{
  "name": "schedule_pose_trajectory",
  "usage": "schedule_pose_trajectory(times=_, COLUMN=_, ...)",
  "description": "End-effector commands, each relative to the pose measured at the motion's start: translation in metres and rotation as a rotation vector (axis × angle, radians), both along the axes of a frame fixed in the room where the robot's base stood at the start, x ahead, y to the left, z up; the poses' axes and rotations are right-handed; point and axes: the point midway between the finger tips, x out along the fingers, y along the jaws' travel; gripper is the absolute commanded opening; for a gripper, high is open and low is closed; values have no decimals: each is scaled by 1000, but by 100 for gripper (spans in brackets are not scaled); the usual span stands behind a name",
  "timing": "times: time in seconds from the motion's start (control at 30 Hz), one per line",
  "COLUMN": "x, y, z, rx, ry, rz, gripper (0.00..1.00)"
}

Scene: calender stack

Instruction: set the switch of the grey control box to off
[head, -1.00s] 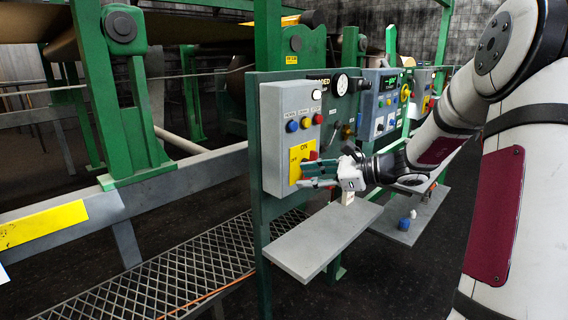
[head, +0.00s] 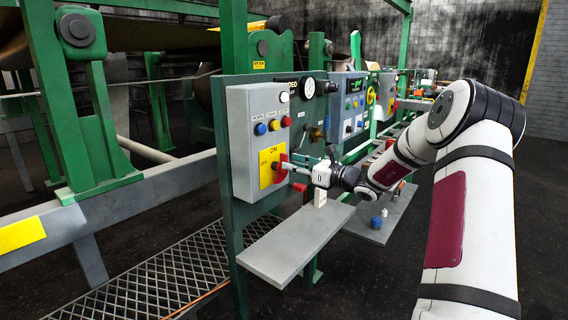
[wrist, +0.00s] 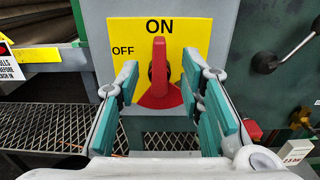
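The grey control box (head: 240,120) is mounted on a green panel, with a yellow ON/OFF plate on its lower front. The red rotary switch (wrist: 160,68) sits on that plate in the wrist view; its handle stands upright, pointing at ON, with OFF to the upper left. It also shows in the head view (head: 280,170), partly covered by my gripper. My gripper (wrist: 165,88) is open in front of the switch, one teal-padded finger on each side of the handle. A gap shows on both sides in the wrist view. Whether the fingertips reach past the handle's front is unclear.
A grey shelf (head: 285,250) juts out below the box, with a small pale block (head: 320,197) on it. A black lever (wrist: 265,62) is right of the box in the wrist view. A second control panel (head: 348,105) stands further right. Dark floor is open in front.

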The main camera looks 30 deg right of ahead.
Motion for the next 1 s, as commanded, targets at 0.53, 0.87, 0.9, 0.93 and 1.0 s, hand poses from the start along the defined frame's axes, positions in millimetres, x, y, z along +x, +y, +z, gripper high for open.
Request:
schedule_pose_trajectory(times=0.53, x=40, y=14, z=0, rx=0, ry=1, rz=-1, gripper=35)
schedule_pose_trajectory(times=0.87, x=39, y=14, z=0, rx=0, ry=1, rz=-1, gripper=0)
schedule_pose_trajectory(times=0.9, x=39, y=14, z=0, rx=0, ry=1, rz=0, gripper=0)
schedule_pose_trajectory(times=0.93, x=39, y=14, z=0, rx=0, ry=1, rz=0, gripper=0)
schedule_pose_trajectory(times=1.0, x=39, y=14, z=0, rx=0, ry=1, rz=0, gripper=0)
